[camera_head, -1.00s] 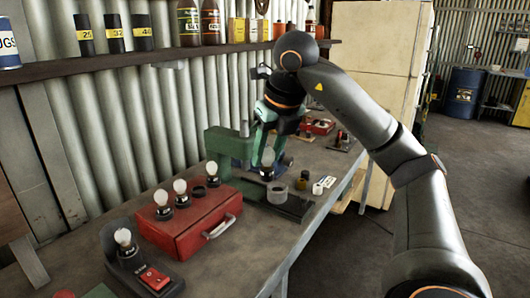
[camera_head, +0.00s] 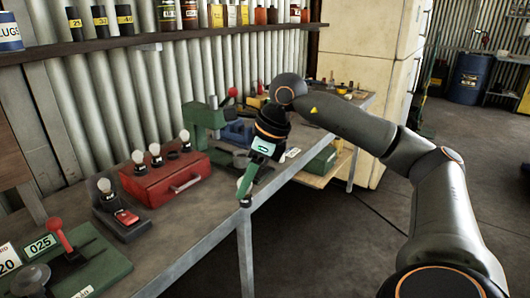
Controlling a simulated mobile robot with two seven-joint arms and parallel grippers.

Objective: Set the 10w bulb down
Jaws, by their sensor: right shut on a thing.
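My right gripper (camera_head: 245,187) points down near the front edge of the workbench (camera_head: 205,215). It is shut on a bulb (camera_head: 240,184), a small pale globe with a dark base, partly hidden by the green fingers. The bulb is held by the bench edge, and I cannot read its wattage or tell whether it touches the bench. Three other white bulbs stand in dark holders on the red case (camera_head: 160,183). My left gripper is out of view.
A bulb stands in a dark tester (camera_head: 120,218) with a red part. A green machine (camera_head: 207,125) stands behind the case. Bare bench lies right of the tester.

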